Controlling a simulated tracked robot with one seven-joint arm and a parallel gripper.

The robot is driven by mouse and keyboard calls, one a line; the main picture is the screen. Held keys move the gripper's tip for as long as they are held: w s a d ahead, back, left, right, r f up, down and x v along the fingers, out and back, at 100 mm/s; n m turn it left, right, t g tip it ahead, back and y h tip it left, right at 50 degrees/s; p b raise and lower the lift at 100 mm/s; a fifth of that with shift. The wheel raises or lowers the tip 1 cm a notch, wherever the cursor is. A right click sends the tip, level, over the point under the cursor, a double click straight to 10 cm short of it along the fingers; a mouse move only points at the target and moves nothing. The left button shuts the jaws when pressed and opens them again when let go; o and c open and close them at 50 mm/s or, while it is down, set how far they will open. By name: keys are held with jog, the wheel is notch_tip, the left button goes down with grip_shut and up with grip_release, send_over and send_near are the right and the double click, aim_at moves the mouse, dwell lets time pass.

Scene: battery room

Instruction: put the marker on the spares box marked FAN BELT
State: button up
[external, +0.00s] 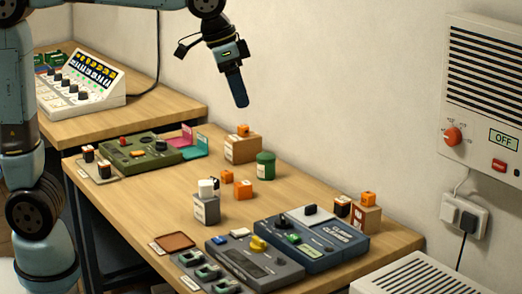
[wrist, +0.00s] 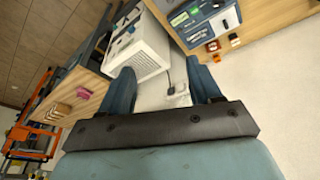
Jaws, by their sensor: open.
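My gripper (external: 240,102) hangs in the air above the back of the table, empty and pointing down. Its two fingers are spread apart in the wrist view (wrist: 163,70). Small boxes with pale labels stand on the table: a brown box (external: 240,151) at the back, a grey box (external: 206,212) in the middle and a brown box (external: 371,217) at the right. I cannot read their labels, so I cannot tell which is FAN BELT. Loose orange blocks (external: 243,190) lie between the boxes; another orange block (external: 243,130) sits on the back box. I cannot tell which thing is the marker.
A green canister (external: 265,166) stands beside the back box. A dark blue device (external: 311,250) and a grey device (external: 254,263) fill the front right. A green panel (external: 150,154) lies at the left. Wall units are at the right. Bare tabletop lies left of the grey box.

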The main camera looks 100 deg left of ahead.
jog(key=s+d+f+m, duration=0.1)
jog(key=s+d+f, duration=0.2)
jog(key=s, duration=0.5)
jog(key=s+d+f+m+t, duration=0.1)
jog(key=s+d+f, duration=0.2)
jog(key=s, duration=0.6)
jog(key=s+d+f+m+t, duration=0.1)
jog(key=s+d+f, duration=0.2)
jog(key=s, duration=0.5)
jog(key=shift+s+d+f+m, duration=0.25)
jog(key=shift+d+m, duration=0.05)
